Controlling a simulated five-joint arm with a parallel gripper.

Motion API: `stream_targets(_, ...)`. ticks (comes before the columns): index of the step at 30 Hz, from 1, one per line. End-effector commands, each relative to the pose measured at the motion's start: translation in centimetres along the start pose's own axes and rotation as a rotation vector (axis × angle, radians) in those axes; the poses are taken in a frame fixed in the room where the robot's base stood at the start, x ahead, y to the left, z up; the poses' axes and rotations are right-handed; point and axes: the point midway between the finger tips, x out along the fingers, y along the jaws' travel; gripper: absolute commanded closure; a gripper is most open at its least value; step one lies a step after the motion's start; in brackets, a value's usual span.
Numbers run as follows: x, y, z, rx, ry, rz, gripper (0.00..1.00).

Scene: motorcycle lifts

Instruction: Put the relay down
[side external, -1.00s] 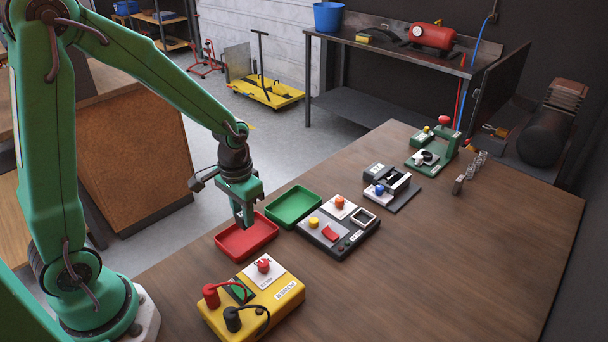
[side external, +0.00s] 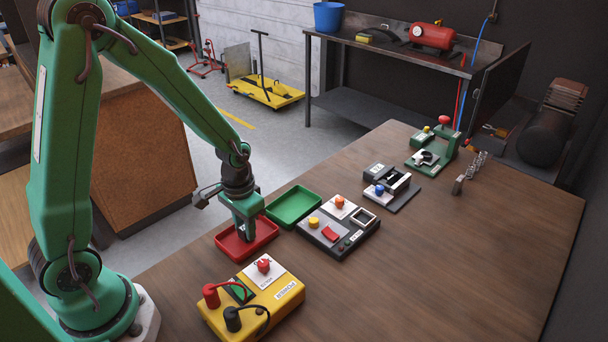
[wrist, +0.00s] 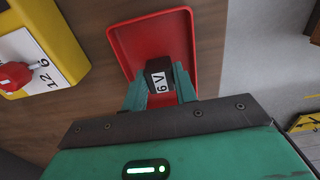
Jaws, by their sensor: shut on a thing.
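The relay (wrist: 158,80) is a small black block with a white label that reads 6 V. My gripper (wrist: 160,88) is shut on it, one green finger on each side. Beyond the relay in the wrist view is the red tray (wrist: 124,38). In the side view my gripper (side external: 247,236) points down with its fingertips at the red tray (side external: 228,245). The fingers hide the relay there. I cannot tell whether it touches the tray floor.
A green tray (side external: 294,207) stands behind the red one. A yellow power box (side external: 276,296) with red and black plugs stands in front. A grey button panel (side external: 335,243) and other small devices stand to the right. The front right of the wooden table (side external: 430,270) is bare.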

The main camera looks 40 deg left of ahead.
Motion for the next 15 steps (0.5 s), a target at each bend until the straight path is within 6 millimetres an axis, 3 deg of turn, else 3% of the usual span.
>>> stream_targets(1,0.04,0.0,0.01,0.0,0.0,0.0,0.66)
stream_targets(3,0.03,0.0,0.01,0.0,0.0,0.0,0.52)
stream_targets(4,0.03,0.0,0.01,0.0,0.0,0.0,0.5)
stream_targets(15,-0.11,0.0,-0.01,0.0,0.001,0.0,0.5)
